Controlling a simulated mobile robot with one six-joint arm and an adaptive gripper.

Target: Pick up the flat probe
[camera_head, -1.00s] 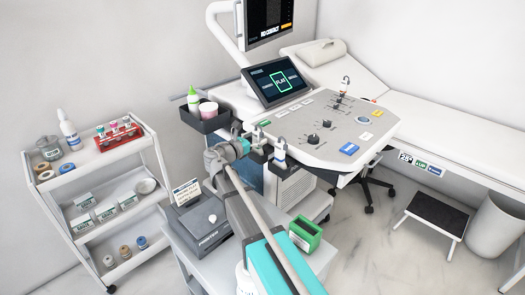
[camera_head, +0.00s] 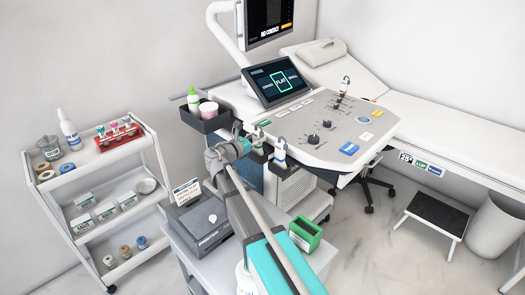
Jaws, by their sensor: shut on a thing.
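My gripper (camera_head: 249,146) is at the left end of the probe holders on the front left edge of the ultrasound console. It is shut on a small white and grey probe (camera_head: 259,137), which I take to be the flat probe. The probe stands roughly upright at the holder, and the fingers partly hide it. I cannot tell whether it is clear of its slot. A second white probe with a blue band (camera_head: 280,152) stands in the holder just to the right. Another small probe-like piece (camera_head: 346,83) stands at the console's far right edge.
The console (camera_head: 335,125) carries a tilted touchscreen (camera_head: 279,82) and a monitor above. A dark bin with bottles (camera_head: 205,119) hangs behind my gripper. Below are a printer (camera_head: 205,222) and a green box (camera_head: 305,235). A white cart (camera_head: 100,190) stands left, an exam bed (camera_head: 450,130) right.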

